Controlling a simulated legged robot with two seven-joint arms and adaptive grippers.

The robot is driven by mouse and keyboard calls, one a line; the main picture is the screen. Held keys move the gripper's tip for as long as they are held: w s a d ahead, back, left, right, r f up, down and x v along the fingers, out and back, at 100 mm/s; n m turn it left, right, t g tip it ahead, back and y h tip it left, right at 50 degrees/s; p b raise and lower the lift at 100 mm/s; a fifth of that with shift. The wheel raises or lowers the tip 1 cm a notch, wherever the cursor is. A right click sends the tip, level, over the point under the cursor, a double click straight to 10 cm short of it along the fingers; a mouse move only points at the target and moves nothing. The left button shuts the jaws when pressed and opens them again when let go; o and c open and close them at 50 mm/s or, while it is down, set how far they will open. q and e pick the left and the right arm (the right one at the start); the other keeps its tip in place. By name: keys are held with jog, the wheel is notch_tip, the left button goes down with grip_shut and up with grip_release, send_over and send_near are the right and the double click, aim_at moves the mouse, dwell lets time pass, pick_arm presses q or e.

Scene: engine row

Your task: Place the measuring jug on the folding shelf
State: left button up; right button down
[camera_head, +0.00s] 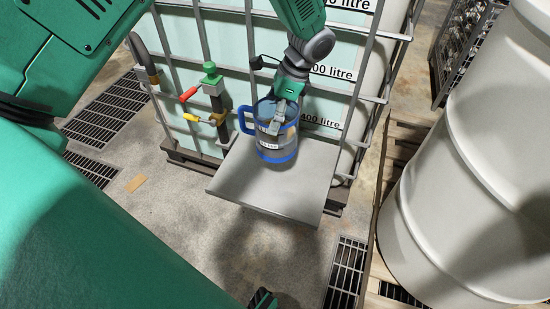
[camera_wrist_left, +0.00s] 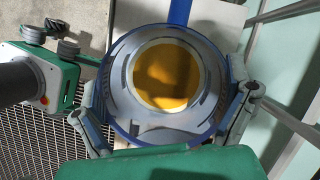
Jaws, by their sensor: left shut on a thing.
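The measuring jug (camera_head: 277,149) is clear with a blue rim, base and handle, and it stands upright over the folding shelf (camera_head: 265,192). The shelf is a flat grey plate in front of the caged tank. The jug's base overlaps the shelf's back part; I cannot tell whether it touches. My left gripper (camera_head: 283,103) comes down from above and is shut on the jug. In the left wrist view the jug (camera_wrist_left: 118,80) is seen from above, a finger on each side, with an orange-yellow round area inside.
The caged tank (camera_head: 330,85) with litre marks stands behind the shelf. Red and yellow valve handles (camera_head: 189,94) stick out left of the jug. A large pale drum (camera_head: 470,170) stands on a pallet at the right. Floor grates lie at the left and below.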

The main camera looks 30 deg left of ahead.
aim_at(294, 107)
pick_arm(q)
jog(key=f, duration=0.2)
jog(key=d+f+b, duration=0.1)
jog(key=f, duration=0.2)
jog(key=shift+d, duration=0.1)
jog(key=f, duration=0.2)
jog(key=f+b, duration=0.1)
jog(key=f, duration=0.1)
jog(key=shift+a+f, duration=0.1)
jog(key=shift+a, duration=0.3)
jog(key=shift+d, duration=0.15)
pick_arm(e)
jog(key=f, duration=0.2)
jog(key=shift+d+f, duration=0.3)
jog(key=shift+f, duration=0.05)
pick_arm(q)
jog(key=o, duration=1.3)
jog(key=shift+d, duration=0.15)
jog(key=shift+w+d+r, duration=0.1)
jog(key=shift+w+r, duration=0.05)
jog(key=shift+r, duration=0.45)
jog(key=p+v, duration=0.2)
jog(key=v, duration=0.9)
pick_arm(e)
notch_tip(294, 107, up, 3)
jog(key=shift+f, duration=0.2)
